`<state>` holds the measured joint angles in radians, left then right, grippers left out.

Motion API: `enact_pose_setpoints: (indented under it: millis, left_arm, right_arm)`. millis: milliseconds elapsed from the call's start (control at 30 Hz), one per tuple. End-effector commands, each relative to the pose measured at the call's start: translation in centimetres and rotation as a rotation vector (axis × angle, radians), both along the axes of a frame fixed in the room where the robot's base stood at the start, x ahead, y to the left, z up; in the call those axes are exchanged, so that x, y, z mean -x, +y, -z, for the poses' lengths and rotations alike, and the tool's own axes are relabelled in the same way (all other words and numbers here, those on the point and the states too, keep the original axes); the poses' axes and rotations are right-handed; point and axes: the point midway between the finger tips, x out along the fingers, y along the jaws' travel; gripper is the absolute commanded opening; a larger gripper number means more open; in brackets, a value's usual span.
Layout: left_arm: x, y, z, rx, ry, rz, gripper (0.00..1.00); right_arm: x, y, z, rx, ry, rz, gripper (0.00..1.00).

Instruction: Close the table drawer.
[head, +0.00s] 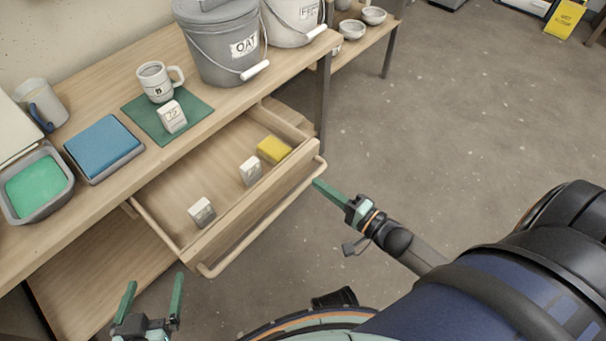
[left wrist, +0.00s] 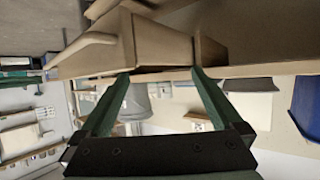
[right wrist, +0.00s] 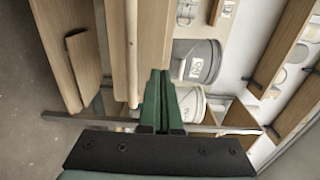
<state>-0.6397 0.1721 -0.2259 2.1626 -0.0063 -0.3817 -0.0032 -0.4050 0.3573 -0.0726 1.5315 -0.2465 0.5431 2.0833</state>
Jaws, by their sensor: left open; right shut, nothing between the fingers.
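The table drawer (head: 221,185) is pulled out from under the wooden table (head: 99,197). It holds two white labelled blocks and a yellow block (head: 273,149). A long bar handle (head: 262,222) runs along its front. My right gripper (head: 319,185) is shut and empty at the right end of the handle; I cannot tell if it touches. In the right wrist view the shut fingers (right wrist: 158,78) lie beside the handle bar (right wrist: 132,50). My left gripper (head: 153,288) is open and empty, below and left of the drawer front. The left wrist view shows the drawer (left wrist: 150,45) beyond its open fingers (left wrist: 160,80).
On the tabletop are a grey OAT bucket (head: 222,45), a second bucket (head: 292,20), a mug (head: 155,82) and white block (head: 172,116) on a green mat, a blue pad (head: 104,147) and a green-filled tray (head: 38,185). Floor (head: 420,110) to the right is clear.

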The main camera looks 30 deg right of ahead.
Motion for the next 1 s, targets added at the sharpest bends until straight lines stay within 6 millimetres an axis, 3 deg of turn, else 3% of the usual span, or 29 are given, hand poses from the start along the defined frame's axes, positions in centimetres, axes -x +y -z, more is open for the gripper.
enact_pose_setpoints:
  millis: [100,400,600,1000]
  left_arm:
    - [-1.2,0.0,-2.2,0.000,-0.105,0.005,1.00]
    - [-2.7,0.0,-6.6,0.000,-0.288,0.021,1.00]
    - [-2.9,0.0,-7.5,0.001,-0.323,0.023,1.00]
    - [-2.9,0.0,-7.6,0.001,-0.324,0.023,1.00]
  right_arm:
    - [-2.3,0.9,0.1,0.000,-0.003,-0.001,0.00]
    - [-5.1,1.9,0.1,0.001,0.000,-0.001,0.00]
    - [-5.6,2.1,0.0,0.001,0.001,0.000,0.00]
    - [-5.8,2.2,0.0,0.002,0.000,-0.001,0.00]
